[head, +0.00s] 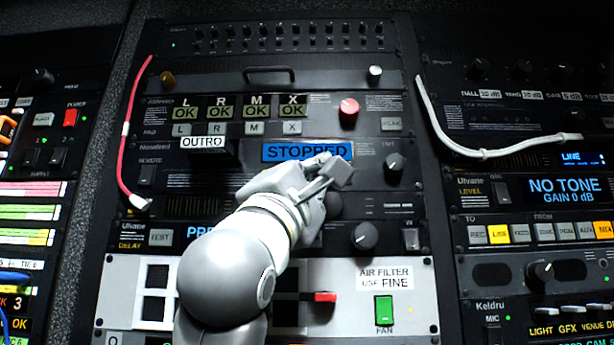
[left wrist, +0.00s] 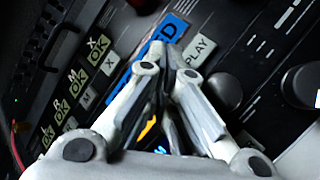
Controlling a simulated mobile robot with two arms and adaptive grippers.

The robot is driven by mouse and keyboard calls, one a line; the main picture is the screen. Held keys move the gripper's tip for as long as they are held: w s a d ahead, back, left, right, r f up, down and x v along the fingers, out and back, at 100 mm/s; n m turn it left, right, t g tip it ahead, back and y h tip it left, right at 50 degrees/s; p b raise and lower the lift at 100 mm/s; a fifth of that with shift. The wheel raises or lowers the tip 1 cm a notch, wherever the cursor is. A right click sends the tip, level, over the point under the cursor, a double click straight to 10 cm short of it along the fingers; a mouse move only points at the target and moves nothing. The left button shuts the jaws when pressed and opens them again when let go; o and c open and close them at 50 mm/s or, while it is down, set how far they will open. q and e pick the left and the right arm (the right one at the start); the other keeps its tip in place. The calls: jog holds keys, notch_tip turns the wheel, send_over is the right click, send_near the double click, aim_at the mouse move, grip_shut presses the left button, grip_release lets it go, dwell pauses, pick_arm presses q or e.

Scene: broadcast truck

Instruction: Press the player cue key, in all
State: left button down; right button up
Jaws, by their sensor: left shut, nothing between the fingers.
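The player unit carries a blue display (head: 300,151) reading STOPPED and an OUTRO label (head: 204,142). My left gripper (head: 338,172) is shut and empty, its fingertips in front of the player panel just below the right end of the display. In the left wrist view, the shut fingers (left wrist: 170,58) cover part of the blue display (left wrist: 172,27). A pale PLAY key (left wrist: 199,49) shows just right of the fingertips. I cannot make out the cue key; the fingers hide part of the panel. I cannot tell whether the fingertips touch it. My right gripper is not in view.
Dark knobs (head: 394,166) stick out right of the gripper. A red knob (head: 348,110) and several OK displays sit above. A red cable (head: 127,130) hangs at left, a white cable (head: 440,125) at right. A green FAN switch (head: 384,310) is below.

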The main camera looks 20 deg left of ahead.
pick_arm(q)
jog(key=shift+w+a, duration=0.1)
jog(key=shift+w, duration=0.25)
dwell(0.5)
jog(key=shift+s, duration=0.15)
jog(key=shift+s+d+b, duration=0.25)
jog(key=shift+s+b, duration=0.05)
jog(key=shift+s, duration=0.25)
jog(key=s, duration=0.2)
jog(key=s+d+b, duration=0.1)
jog(key=s, duration=0.1)
jog(key=shift+s+d, duration=0.15)
jog(key=shift+s, duration=0.25)
dwell(0.7)
